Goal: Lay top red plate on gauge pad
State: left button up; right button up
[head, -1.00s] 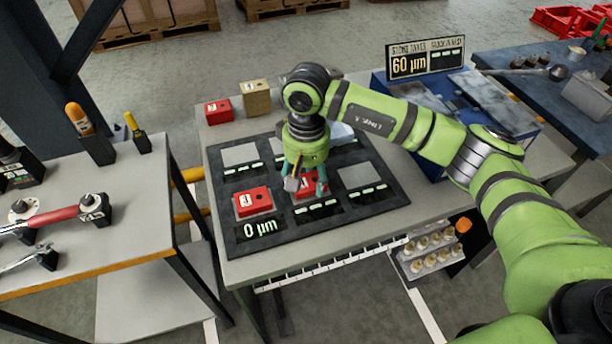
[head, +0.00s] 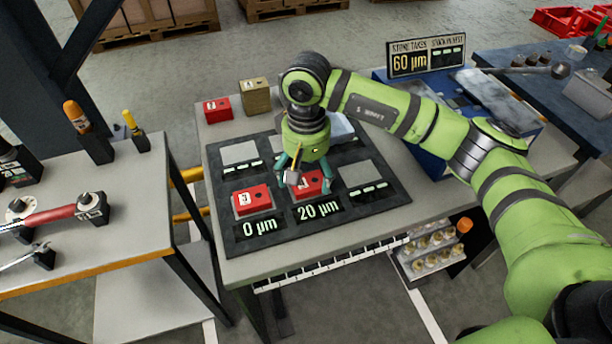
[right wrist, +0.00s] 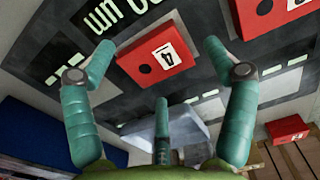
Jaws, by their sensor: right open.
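A red plate (head: 312,187) lies on the front middle pad of the dark gauge mat (head: 236,236), and the display in front of it reads 20 µm. A second red plate (head: 252,199) lies on the front left pad, whose display reads 0 µm. My right gripper (head: 305,177) is open just above the middle plate and partly hides it. In the right wrist view this plate (right wrist: 155,56) shows beyond the spread fingers, with nothing held between them. The left plate (right wrist: 268,16) shows at the top edge there. My left gripper is not in view.
Another red plate (head: 217,110) sits beside a tan block (head: 256,97) at the table's back left. The front right pad (head: 356,174) is bare. A sign (head: 426,57) reading 60 µm stands over a blue machine on the right. A tool bench (head: 130,235) stands left.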

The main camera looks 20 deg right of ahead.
notch_tip(320, 180, up, 10)
jog(key=shift+r, duration=0.15)
jog(key=shift+r, duration=0.1)
dwell(0.3)
notch_tip(320, 180, up, 6)
jog(key=p, duration=0.3)
dwell(0.4)
